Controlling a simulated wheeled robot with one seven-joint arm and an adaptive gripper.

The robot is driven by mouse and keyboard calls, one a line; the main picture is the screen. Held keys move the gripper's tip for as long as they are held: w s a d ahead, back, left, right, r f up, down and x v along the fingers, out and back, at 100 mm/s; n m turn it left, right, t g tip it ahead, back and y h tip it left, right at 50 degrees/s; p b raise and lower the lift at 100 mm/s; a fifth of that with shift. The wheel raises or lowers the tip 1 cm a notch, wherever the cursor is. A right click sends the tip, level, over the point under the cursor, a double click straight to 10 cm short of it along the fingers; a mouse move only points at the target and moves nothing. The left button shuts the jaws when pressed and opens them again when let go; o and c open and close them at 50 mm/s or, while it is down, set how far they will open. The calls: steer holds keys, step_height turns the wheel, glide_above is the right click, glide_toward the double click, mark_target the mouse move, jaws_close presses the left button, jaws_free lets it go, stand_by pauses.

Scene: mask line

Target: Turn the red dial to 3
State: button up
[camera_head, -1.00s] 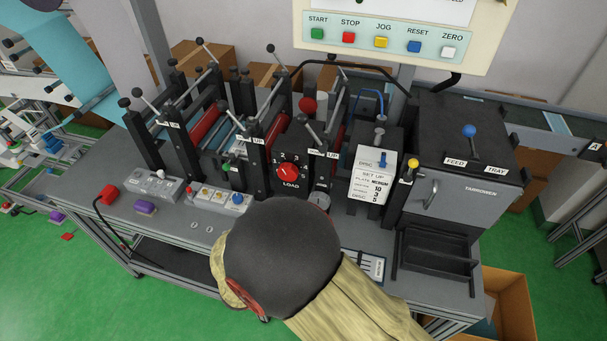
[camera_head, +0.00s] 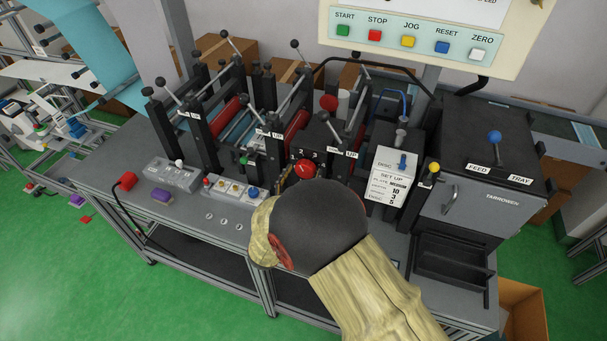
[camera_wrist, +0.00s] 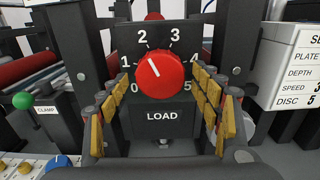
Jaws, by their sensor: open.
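The red dial (camera_wrist: 160,74) sits on a black panel marked 0 to 5, with LOAD (camera_wrist: 162,115) printed below. Its white pointer line is tilted up-left, between 1 and 2; the 3 is at its upper right. The dial also shows in the head view (camera_head: 305,171), just beyond my arm, which hides the LOAD label there. My gripper (camera_wrist: 161,88) is open, its yellow-padded fingers on the left and right of the dial. The fingers appear apart from the dial; I cannot tell how near in depth. My arm hides most of the gripper in the head view.
Black posts with levers and red rollers (camera_head: 232,108) crowd around the dial. A white set-up card (camera_head: 389,185) stands to its right. Small control boxes (camera_head: 172,174) lie left. A green CLAMP knob (camera_wrist: 22,101) shows at left in the wrist view.

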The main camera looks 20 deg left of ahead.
steer(key=shift+w, duration=0.4)
steer(key=shift+c, duration=0.4)
steer(key=c, duration=1.1)
steer(key=shift+m+b, duration=0.4)
steer(key=shift+b, duration=0.1)
steer(key=m+b, duration=0.4)
steer(key=b, duration=0.1)
steer(key=shift+f+m, duration=0.15)
steer(key=shift+m, duration=0.15)
steer(key=m+b, duration=0.3)
steer(key=b, duration=0.1)
steer(key=shift+a+b, duration=0.1)
steer(key=shift+b, duration=0.25)
steer(key=shift+m+b, duration=0.65)
steer(key=shift+m, duration=0.05)
steer(key=shift+r, duration=0.25)
